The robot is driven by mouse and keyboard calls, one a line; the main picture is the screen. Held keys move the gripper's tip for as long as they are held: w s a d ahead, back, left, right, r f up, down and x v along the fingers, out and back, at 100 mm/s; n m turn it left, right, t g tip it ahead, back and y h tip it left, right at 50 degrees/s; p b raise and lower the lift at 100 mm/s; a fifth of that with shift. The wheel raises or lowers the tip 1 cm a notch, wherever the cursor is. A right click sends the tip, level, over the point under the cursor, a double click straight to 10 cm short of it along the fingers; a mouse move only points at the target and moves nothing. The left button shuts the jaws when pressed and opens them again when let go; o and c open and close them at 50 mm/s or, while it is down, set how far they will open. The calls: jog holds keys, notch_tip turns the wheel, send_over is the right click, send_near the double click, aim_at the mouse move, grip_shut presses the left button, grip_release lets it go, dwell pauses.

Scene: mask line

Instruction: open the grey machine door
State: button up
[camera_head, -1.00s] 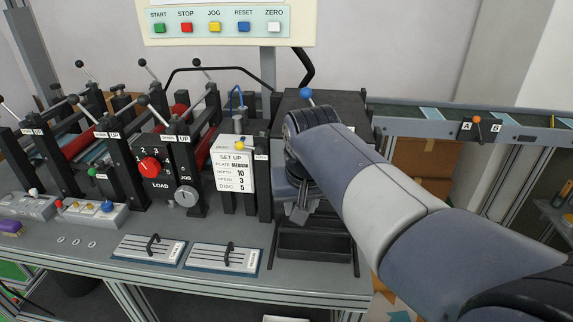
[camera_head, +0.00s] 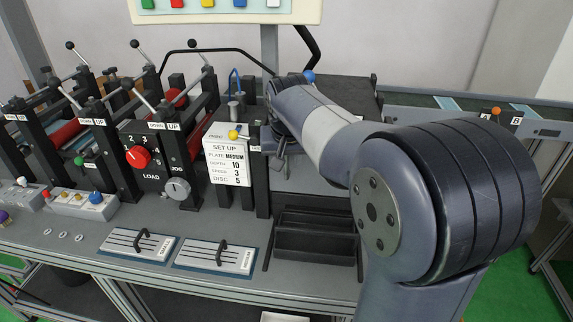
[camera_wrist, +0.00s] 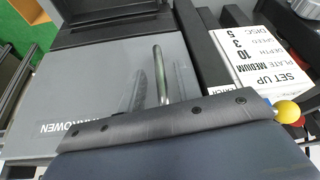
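The grey machine door (camera_wrist: 110,85) fills the middle of the wrist view, with upside-down lettering on it. A slim metal handle (camera_wrist: 161,75) stands out from the door. In the head view, part of the grey door (camera_head: 318,177) shows below the black machine top, and my arm covers much of the rest. My gripper (camera_head: 279,153) is near the door's left side, mostly hidden by my wrist. A dark bolted edge of my gripper crosses the bottom of the wrist view.
A SET UP card (camera_head: 228,163) with a yellow knob (camera_head: 234,134) stands left of the door. A black open bin (camera_head: 315,238) sits below it. Two handled plates lie on the bench front. A blue ball knob (camera_head: 309,77) tops the machine; a conveyor (camera_head: 440,103) runs behind right.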

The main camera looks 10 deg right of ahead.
jog(key=shift+x, duration=1.3)
jog(key=shift+c, duration=0.4)
grip_shut()
